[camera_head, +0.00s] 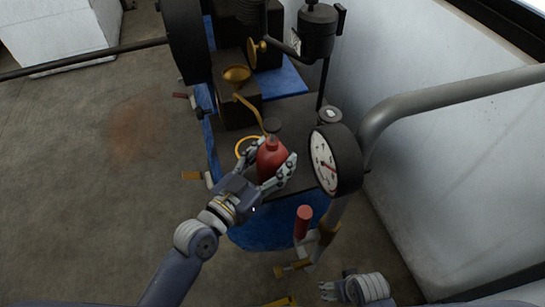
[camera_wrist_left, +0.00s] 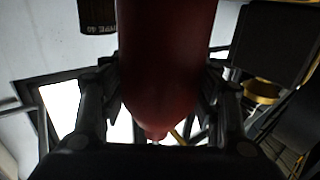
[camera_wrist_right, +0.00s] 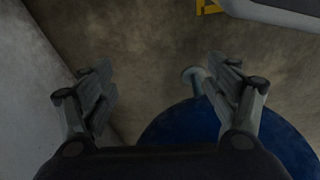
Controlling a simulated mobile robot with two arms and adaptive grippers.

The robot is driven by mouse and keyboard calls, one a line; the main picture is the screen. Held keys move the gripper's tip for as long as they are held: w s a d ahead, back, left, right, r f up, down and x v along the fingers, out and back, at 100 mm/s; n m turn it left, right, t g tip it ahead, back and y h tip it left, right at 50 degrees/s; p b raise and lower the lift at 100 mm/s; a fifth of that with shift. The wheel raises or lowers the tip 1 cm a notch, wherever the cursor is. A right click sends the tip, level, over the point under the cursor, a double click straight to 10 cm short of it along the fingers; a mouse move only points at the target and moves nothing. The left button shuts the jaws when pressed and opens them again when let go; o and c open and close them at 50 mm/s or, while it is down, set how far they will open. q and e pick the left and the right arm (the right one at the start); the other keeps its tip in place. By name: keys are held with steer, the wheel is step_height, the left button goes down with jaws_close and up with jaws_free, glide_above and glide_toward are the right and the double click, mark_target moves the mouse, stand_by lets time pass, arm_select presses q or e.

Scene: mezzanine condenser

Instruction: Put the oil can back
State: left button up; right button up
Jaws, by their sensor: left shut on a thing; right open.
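The oil can (camera_head: 270,160) is a red can with a dark cap and a thin brass spout that slants up to the left. My left gripper (camera_head: 274,172) is shut around its body, one finger on each side, with the can roughly upright. In the left wrist view the red body (camera_wrist_left: 166,60) fills the middle between the fingers. A yellow ring (camera_head: 249,148) shows on the dark surface just behind and left of the can. I cannot tell whether the can's base touches anything. My right gripper (camera_wrist_right: 165,95) is open and empty.
A round white gauge (camera_head: 323,163) stands close right of the can. A red-handled lever (camera_head: 303,222) and grey pipe (camera_head: 440,100) are nearby. Dark machinery (camera_head: 238,75) stands behind. A blue base (camera_head: 265,232) lies below; open floor (camera_head: 100,200) lies left.

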arm_select(q)
steer(key=shift+r, duration=0.1)
steer(key=o, duration=1.7)
steer(key=shift+o, duration=0.2)
steer(key=shift+s+a, duration=0.15)
steer(key=shift+s, duration=0.05)
steer(key=v, duration=1.1)
steer(key=shift+s+a, duration=0.15)
steer(key=shift+s, duration=0.1)
